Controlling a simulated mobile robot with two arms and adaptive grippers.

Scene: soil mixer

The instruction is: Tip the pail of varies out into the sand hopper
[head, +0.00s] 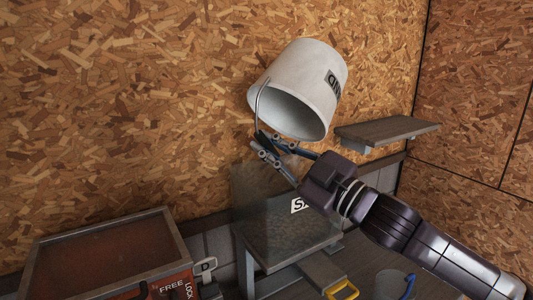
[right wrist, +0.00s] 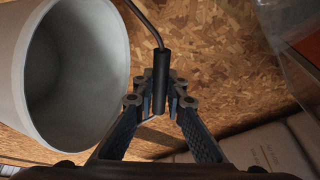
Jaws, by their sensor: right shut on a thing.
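The white pail (head: 308,80) hangs tilted in the air, its mouth facing down and its label turned partly upside down. My right gripper (head: 264,146) is shut on the dark grip of its wire handle, below and left of the pail in the head view. In the right wrist view the handle grip (right wrist: 160,85) sits between the fingers, and the pail (right wrist: 35,60) shows a pale inside with no contents visible. A grey metal hopper (head: 262,195) with a partly hidden label beginning "SA" stands below the pail. My left gripper is not in view.
A red-fronted box (head: 110,255) marked "FREE" and "LOCK" stands at lower left. A grey shelf (head: 388,130) sticks out from the chipboard wall, right of the pail. A yellow handle (head: 342,291) and a grey bucket (head: 393,284) show at the bottom.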

